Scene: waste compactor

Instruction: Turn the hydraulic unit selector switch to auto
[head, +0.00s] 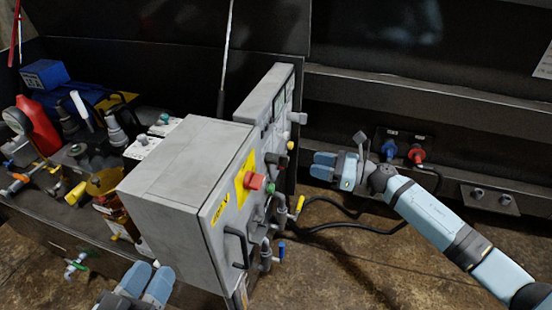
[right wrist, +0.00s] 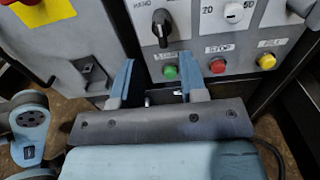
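A black selector switch (right wrist: 162,28) sits on a grey control panel (right wrist: 195,48) in the right wrist view. Text beside it seems to read "HAND"; I cannot tell its exact setting. My right gripper (right wrist: 158,72) is open and empty below the switch, its fingers near the green button (right wrist: 170,72) in the picture. In the head view my right gripper (head: 324,166) is to the right of the grey control boxes (head: 170,165), whose panel face is seen steeply from the side. My left gripper (head: 148,280) is at the bottom edge, open and empty, below the near box.
Red (right wrist: 218,66) and yellow (right wrist: 267,61) buttons and a white knob (right wrist: 233,12) are on the same panel. A red emergency button (head: 255,181) and a handle (head: 236,246) stick out of the near box. Black cables (head: 345,225) cross the floor.

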